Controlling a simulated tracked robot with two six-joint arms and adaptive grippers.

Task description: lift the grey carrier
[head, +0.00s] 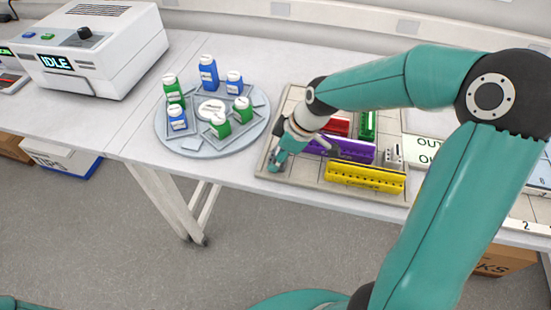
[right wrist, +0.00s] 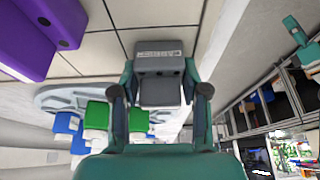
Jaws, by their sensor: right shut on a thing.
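The grey carrier (right wrist: 160,85) is a small grey block with a printed label strip. In the right wrist view it sits between the two fingers of my right gripper (right wrist: 160,95), which is shut on it. In the head view my right gripper (head: 279,160) is at the left end of the tiled tray, left of the purple carrier. There the arm and gripper hide most or all of the held carrier. I cannot tell whether it touches the tray. My left gripper is not in view.
The tray (head: 280,180) also holds purple (head: 345,149), yellow (head: 365,177), red (head: 337,126) and green (head: 368,125) carriers and a small grey-white piece (head: 393,156). Left of it stands a round carousel (head: 240,143) with blue and green bottles. A white machine (head: 95,55) reads IDLE.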

